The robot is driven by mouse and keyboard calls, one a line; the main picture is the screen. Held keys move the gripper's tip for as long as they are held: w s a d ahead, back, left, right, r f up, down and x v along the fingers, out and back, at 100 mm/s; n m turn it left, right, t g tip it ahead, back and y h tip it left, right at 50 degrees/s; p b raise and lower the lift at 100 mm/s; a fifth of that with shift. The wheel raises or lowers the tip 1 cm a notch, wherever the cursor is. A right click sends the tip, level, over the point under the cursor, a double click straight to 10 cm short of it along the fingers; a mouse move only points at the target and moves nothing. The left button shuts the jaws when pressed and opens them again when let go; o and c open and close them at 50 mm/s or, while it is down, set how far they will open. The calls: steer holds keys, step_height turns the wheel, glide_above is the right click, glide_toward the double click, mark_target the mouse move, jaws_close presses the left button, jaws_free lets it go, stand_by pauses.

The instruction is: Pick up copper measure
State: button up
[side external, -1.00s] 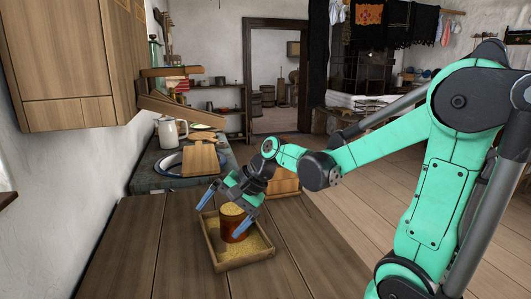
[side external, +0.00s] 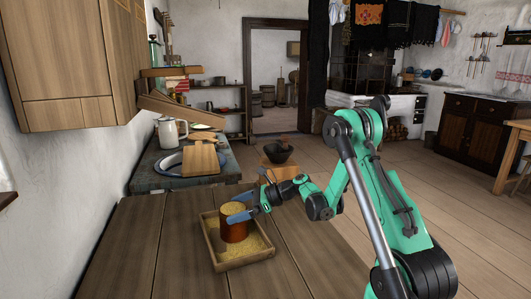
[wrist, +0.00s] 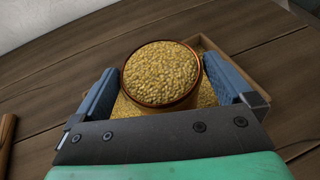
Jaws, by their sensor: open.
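The copper measure (side external: 234,230) is a round reddish-brown cup filled to the brim with yellow grain. It stands upright in a shallow wooden tray (side external: 244,262) with loose grain on its bottom. In the wrist view the measure (wrist: 161,75) sits between the blue fingers of my gripper (wrist: 174,92), nearer their tips. My gripper (side external: 238,208) is open, reaching in from the right at the height of the measure's upper part. A gap shows between the right finger and the measure; contact on the left side cannot be told.
The tray rests on a plank table (side external: 150,240) with free room around it. Behind are a white jug (side external: 172,133), a cutting board (side external: 201,160) and a dark bowl (side external: 278,152) on a stool. A wall cupboard (side external: 70,65) hangs at left.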

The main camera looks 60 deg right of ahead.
steer(key=shift+x, duration=0.8)
steer(key=c, duration=1.4)
steer(key=shift+c, duration=0.2)
